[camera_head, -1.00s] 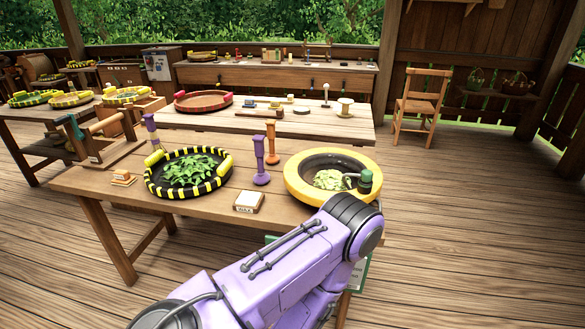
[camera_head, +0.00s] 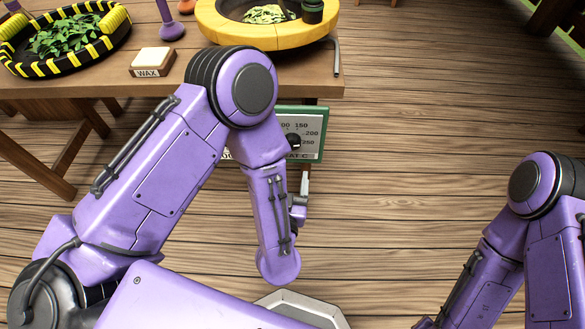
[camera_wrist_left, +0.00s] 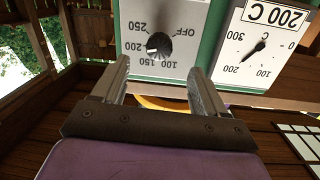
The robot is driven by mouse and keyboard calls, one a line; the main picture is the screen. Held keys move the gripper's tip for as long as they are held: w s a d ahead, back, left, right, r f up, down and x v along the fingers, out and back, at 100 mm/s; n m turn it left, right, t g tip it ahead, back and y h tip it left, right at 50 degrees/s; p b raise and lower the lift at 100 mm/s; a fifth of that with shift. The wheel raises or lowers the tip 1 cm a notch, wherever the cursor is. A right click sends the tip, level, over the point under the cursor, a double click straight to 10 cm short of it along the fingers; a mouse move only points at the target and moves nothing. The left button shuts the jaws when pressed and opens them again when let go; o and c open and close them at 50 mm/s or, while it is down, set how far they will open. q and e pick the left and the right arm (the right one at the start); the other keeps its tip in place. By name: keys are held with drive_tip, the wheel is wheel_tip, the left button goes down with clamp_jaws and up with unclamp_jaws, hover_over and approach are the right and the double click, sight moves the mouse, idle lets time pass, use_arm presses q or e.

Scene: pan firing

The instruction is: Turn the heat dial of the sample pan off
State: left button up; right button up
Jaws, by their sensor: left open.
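The heat dial, a dark round knob (camera_head: 293,140), sits on a white panel with a green frame (camera_head: 317,140) below the table's front edge, under the yellow-rimmed pan (camera_head: 266,37) of green leaves. In the left wrist view, the dial (camera_wrist_left: 160,44) appears upside down with OFF and 100 to 250 marks; its pale mark seems to point near 150 to 200. My left gripper (camera_wrist_left: 160,72) is open and empty, its two fingers reaching toward the panel with the knob between and beyond them. In the head view my left gripper (camera_head: 303,188) is just below the panel, partly hidden. My right gripper is out of view.
A gauge (camera_wrist_left: 256,46) labelled 200 C, its needle near 200, is beside the dial panel. A black-and-yellow pan (camera_head: 68,40) and a wax block (camera_head: 153,61) are on the table (camera_head: 100,88). The floor to the right is clear.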

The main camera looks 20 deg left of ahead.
sight(292, 146)
use_arm(q)
drive_tip(key=shift+n+t+y, duration=0.3)
drive_tip(key=shift+y, duration=0.3)
drive_tip(key=x, duration=1)
drive_tip(key=shift+w+d+r, duration=0.1)
drive_tip(key=shift+d, duration=0.2)
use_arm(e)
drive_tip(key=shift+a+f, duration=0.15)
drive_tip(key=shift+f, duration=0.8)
